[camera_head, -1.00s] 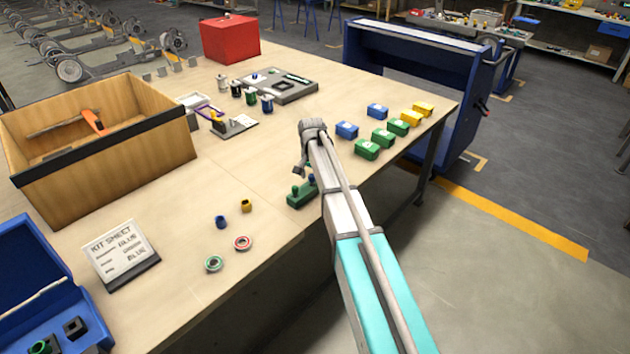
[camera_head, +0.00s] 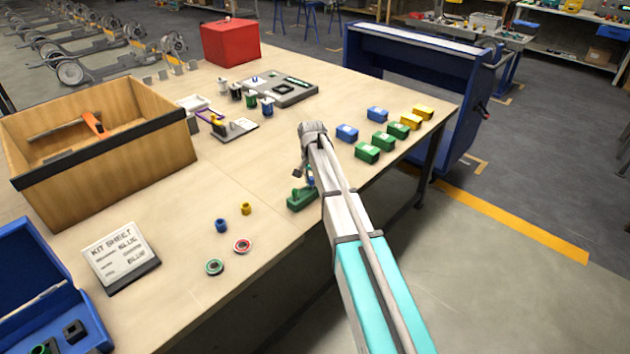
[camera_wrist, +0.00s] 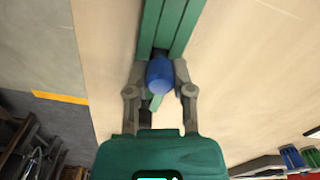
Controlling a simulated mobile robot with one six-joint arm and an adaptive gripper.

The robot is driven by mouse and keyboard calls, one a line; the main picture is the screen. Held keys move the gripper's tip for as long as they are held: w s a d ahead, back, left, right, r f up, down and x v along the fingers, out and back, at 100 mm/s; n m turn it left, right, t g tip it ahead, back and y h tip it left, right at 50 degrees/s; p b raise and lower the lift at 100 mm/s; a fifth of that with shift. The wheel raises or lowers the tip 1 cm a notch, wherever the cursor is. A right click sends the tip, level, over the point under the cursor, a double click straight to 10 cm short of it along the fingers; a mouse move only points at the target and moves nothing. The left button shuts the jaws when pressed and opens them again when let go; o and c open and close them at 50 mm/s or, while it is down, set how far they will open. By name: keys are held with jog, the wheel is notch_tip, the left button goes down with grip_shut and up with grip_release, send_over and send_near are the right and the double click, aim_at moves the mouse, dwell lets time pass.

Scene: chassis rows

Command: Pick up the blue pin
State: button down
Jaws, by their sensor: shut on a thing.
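The blue pin (camera_wrist: 160,75) is between the two fingertips of my gripper (camera_wrist: 160,70) in the wrist view. The fingers are shut on it from both sides, and its rounded blue end faces the camera. A green holder (camera_wrist: 178,25) lies beneath and beyond the pin. In the head view my gripper hangs from the arm's end just over the green holder (camera_head: 301,201), and a bit of the blue pin (camera_head: 311,180) shows there. I cannot tell whether the pin's lower end is still in the holder.
A blue part (camera_head: 221,225), a yellow part (camera_head: 246,209) and two rings (camera_head: 242,246) lie left of the holder. Small green, blue and yellow boxes (camera_head: 383,140) stand to the right. A wooden crate (camera_head: 150,160) and a kit sheet (camera_head: 120,256) are further left.

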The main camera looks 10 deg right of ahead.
jog(key=shift+r+p, duration=1.25)
jog(key=shift+r, duration=0.05)
jog(key=s+a+r+p, duration=0.2)
jog(key=s+r+p, duration=0.8)
jog(key=s, duration=0.4)
jog(key=shift+r, duration=0.15)
jog(key=shift+a, duration=0.1)
